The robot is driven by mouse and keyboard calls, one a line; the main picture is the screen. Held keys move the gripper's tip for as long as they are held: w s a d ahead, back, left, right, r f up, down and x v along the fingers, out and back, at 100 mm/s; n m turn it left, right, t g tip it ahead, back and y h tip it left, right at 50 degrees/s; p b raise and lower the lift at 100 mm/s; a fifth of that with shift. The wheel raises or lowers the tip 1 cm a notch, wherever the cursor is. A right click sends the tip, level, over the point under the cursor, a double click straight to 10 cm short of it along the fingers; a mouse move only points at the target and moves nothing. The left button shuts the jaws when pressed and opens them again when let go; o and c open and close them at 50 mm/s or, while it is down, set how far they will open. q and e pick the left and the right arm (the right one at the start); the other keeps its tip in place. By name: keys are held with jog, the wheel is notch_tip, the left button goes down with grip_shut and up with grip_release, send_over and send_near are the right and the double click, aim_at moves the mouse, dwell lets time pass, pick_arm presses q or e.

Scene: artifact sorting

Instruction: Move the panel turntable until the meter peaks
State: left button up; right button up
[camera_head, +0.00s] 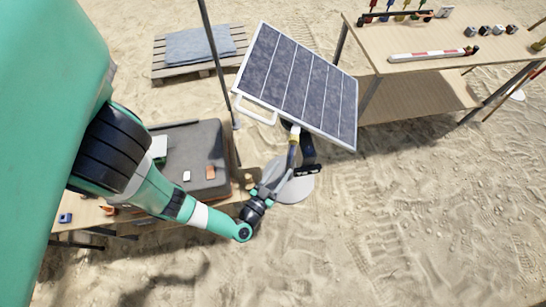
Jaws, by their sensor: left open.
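The solar panel (300,82) is a tilted dark blue sheet with a pale frame in the upper middle. A white handle (255,110) sticks out from its lower left edge. The panel stands above a round grey base (295,190) on the sand. A dark box-like part (308,170) shows below the panel; I cannot tell whether it is the meter, and no reading is legible. My left gripper (271,187) is open, in front of the base and below the handle, apart from the handle. Its fingertips are hard to make out against the stand. My right gripper is out of view.
A low table with a grey case (190,150) and small items stands at left, under my left arm. A pallet with a grey sheet (200,45) lies behind. A wooden table (440,45) with tools and several small blocks stands at upper right. Sand at lower right is clear.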

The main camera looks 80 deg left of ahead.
pick_arm(q)
jog(key=shift+v, duration=2.6)
